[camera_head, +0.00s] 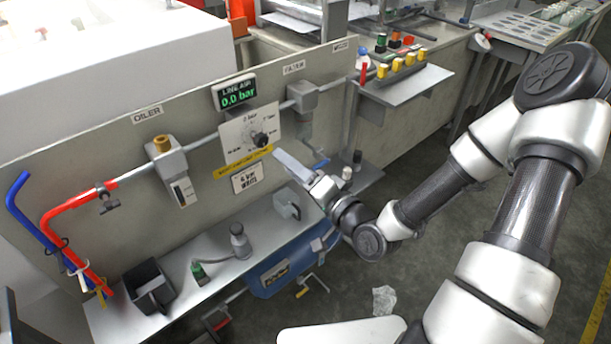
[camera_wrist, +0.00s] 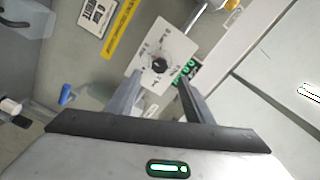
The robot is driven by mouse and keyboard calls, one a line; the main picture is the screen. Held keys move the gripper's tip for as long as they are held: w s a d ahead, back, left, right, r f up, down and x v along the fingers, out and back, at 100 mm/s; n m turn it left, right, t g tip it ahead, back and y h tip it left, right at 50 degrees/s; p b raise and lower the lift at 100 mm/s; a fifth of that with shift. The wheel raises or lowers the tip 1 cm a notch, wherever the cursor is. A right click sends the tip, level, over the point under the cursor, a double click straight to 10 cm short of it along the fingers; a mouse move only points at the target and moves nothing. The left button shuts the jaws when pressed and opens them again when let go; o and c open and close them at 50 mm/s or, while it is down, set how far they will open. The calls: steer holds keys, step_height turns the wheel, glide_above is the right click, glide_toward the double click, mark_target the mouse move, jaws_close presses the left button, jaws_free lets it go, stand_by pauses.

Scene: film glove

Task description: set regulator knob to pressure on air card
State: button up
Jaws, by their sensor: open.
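The black regulator knob (camera_head: 260,139) sits on a white dial plate (camera_head: 236,138) on the grey panel. In the wrist view the knob (camera_wrist: 159,66) shows just beyond and between my fingertips. The air card (camera_head: 247,178), a white card, is on the panel below a yellow strip; it appears to read "6 bar" and "WHITE". It also shows upside down in the wrist view (camera_wrist: 97,13). The line air display (camera_head: 235,93) above the dial reads 0.0 bar. My gripper (camera_wrist: 156,88) is open and empty, pointing at the panel, apart from the knob as far as I can tell.
A pipe runs along the panel through the oiler (camera_head: 168,165) and the filter (camera_head: 303,97). A shelf (camera_head: 180,290) below holds a black bin (camera_head: 150,284) and small fittings. Red and blue hoses (camera_head: 35,222) hang at the left.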

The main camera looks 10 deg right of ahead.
steer(key=p+v, duration=0.4)
steer(key=v, duration=0.1)
steer(key=shift+s+d, duration=0.1)
steer(key=shift+s, duration=0.05)
stand_by(0.3)
